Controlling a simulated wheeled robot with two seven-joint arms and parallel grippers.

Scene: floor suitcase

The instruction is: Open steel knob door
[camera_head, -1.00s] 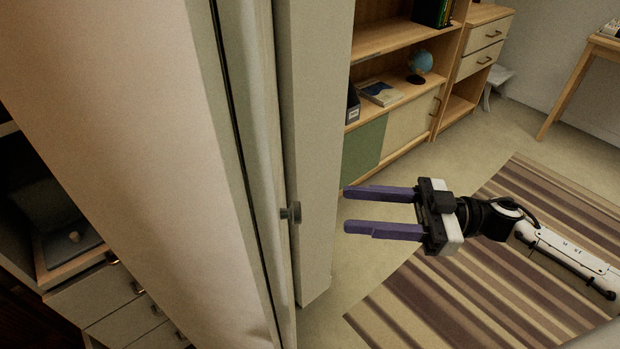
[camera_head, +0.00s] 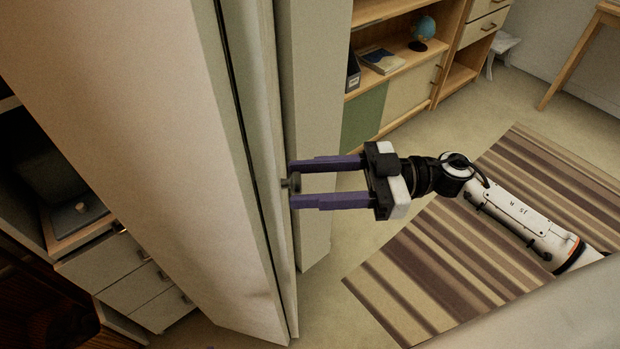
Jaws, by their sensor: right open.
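The steel knob (camera_head: 288,184) sticks out from the narrow face of the pale door (camera_head: 258,170), left of the middle of the head view. My right gripper (camera_head: 292,185) comes in from the right and is open. Its two purple fingers lie above and below the knob, with the tips at about the knob's place. I cannot tell whether either finger touches it. The door panel runs down from the top to the bottom of the view. My left gripper is not in view.
A wooden shelf unit (camera_head: 392,68) with a globe (camera_head: 424,28) and books stands at the back. A striped rug (camera_head: 400,275) covers the floor at right. Grey drawers (camera_head: 110,272) stand at lower left, beyond the pale panel. A wooden table leg shows at upper right.

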